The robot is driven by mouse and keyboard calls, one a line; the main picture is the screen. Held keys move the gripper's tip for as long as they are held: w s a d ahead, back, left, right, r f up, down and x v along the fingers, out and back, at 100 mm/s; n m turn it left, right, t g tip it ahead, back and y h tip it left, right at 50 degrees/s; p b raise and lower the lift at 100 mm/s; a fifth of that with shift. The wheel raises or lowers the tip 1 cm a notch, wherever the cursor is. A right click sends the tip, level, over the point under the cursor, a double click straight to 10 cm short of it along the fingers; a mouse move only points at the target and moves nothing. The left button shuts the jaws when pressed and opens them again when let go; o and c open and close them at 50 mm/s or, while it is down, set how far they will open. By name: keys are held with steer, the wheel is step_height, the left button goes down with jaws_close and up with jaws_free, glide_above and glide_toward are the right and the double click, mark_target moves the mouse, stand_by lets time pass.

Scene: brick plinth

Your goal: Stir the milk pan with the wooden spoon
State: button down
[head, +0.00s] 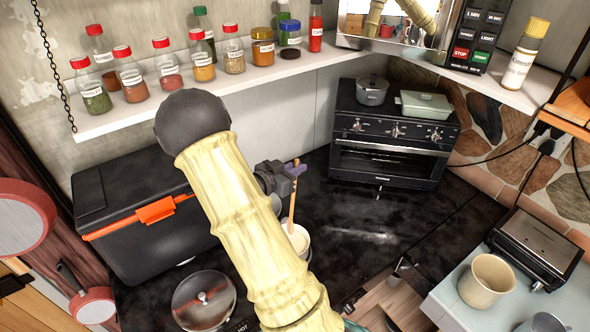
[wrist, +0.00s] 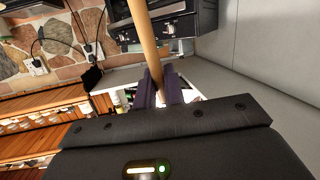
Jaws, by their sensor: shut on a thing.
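My gripper (head: 291,170) is shut on the wooden spoon (head: 292,208) above the black counter. The spoon stands nearly upright, and its lower end goes down into a pale pan (head: 302,238), which appears to be the milk pan. My arm hides the left part of this pan, and the spoon's tip is out of sight inside it. In the wrist view the spoon's handle (wrist: 149,45) runs up from between the purple fingers (wrist: 168,90). The pan cannot be made out in the wrist view.
A black toaster oven (head: 390,135) stands behind, with a grey lidded pot (head: 371,92) and a pale green dish (head: 425,104) on top. A black box (head: 135,205) and a lidded pan (head: 203,300) are at left. Spice jars (head: 168,66) line the shelf. The counter before the oven is clear.

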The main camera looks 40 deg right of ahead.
mark_target(296, 160)
steer(key=shift+r+p, duration=0.95)
steer(key=shift+r, duration=0.6)
